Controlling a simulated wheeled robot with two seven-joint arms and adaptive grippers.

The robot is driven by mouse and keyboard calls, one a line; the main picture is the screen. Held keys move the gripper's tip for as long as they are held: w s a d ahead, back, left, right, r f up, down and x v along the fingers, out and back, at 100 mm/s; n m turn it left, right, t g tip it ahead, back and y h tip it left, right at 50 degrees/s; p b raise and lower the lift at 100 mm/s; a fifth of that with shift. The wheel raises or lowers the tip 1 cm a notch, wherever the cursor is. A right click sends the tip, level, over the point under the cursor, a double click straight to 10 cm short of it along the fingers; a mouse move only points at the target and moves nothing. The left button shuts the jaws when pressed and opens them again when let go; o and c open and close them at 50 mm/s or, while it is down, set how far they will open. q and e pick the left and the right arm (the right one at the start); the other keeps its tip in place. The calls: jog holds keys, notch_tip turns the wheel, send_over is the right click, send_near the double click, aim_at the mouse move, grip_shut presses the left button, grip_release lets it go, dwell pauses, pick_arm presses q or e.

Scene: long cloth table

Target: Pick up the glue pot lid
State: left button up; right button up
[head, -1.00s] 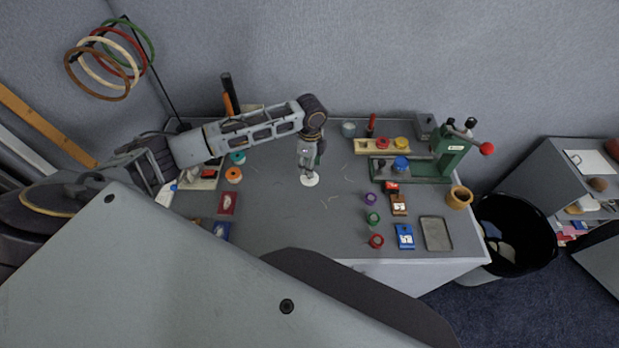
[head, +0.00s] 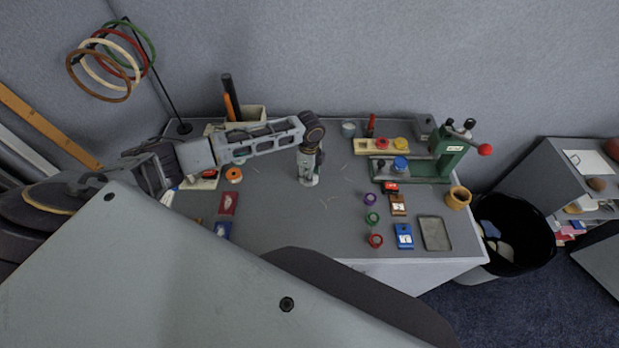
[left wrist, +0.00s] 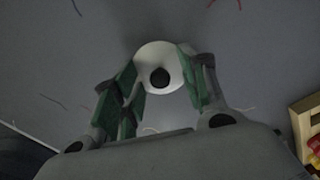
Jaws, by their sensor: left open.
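The glue pot lid (left wrist: 160,54) shows in the left wrist view as a white disc with a dark round knob at its middle. It lies on the grey table top. My left gripper (left wrist: 163,88) is open, with its green-padded fingers on either side of the lid's near part. In the head view my left gripper (head: 309,180) points down at the middle of the table and hides most of the lid. I cannot tell whether the fingers touch it. My right gripper is not in view.
A green press (head: 452,150) and wooden tray (head: 366,148) stand at the back right. Several coloured spools, a blue card (head: 404,236) and a grey tray (head: 435,233) lie at the right. A black bin (head: 512,235) stands beyond the table. Table around the gripper is clear.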

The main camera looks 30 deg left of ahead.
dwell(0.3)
pick_arm(q)
jog(key=c, duration=0.9)
jog(key=shift+r, duration=0.1)
notch_tip(320, 180, up, 10)
jog(key=shift+b, duration=0.35)
dwell(0.6)
